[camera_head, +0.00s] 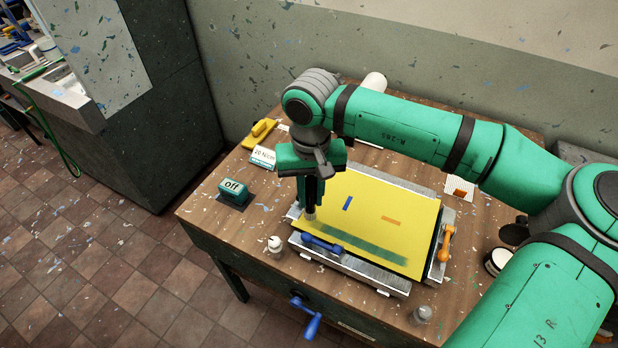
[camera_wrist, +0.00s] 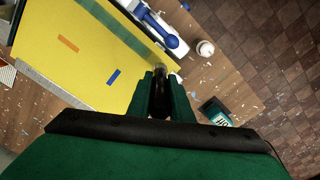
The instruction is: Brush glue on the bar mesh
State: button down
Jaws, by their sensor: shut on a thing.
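The yellow screen (camera_head: 360,195) lies in a metal frame (camera_head: 350,265) on the wooden table. A dark green stripe (camera_head: 360,242) runs along its near side; a short blue bar (camera_head: 347,203) and an orange bar (camera_head: 391,221) mark its middle. My gripper (camera_head: 311,188) is shut on an upright brush with a dark handle and pale tip (camera_head: 310,213), at the screen's near left corner by the stripe's left end. The wrist view shows the brush (camera_wrist: 160,75) between the fingers, near the screen's edge; whether its tip touches the mesh is unclear.
A blue clamp (camera_head: 322,245) is close to the brush, and an orange clamp (camera_head: 446,243) is at the right. A white-topped knob or bottle (camera_head: 275,246) and an "off" box (camera_head: 233,190) stand left. A round jar (camera_head: 496,261) is at the right, beside my arm.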

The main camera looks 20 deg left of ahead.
aim_at(310, 178)
jog(key=shift+a+f, duration=0.15)
jog(key=shift+f, duration=0.7)
jog(key=shift+w+d+f, duration=0.1)
jog(key=shift+d+f, duration=0.3)
jog(key=shift+d, duration=1.55)
jog(key=shift+d+f, duration=0.1)
jog(key=shift+d, duration=0.2)
jog(key=shift+a, duration=0.4)
jog(key=shift+w+a, duration=0.1)
jog(key=shift+a, duration=0.25)
jog(key=shift+s+a, duration=0.25)
jog(key=shift+a, duration=1.25)
jog(key=shift+w+r, duration=0.1)
jog(key=shift+r, duration=3.95)
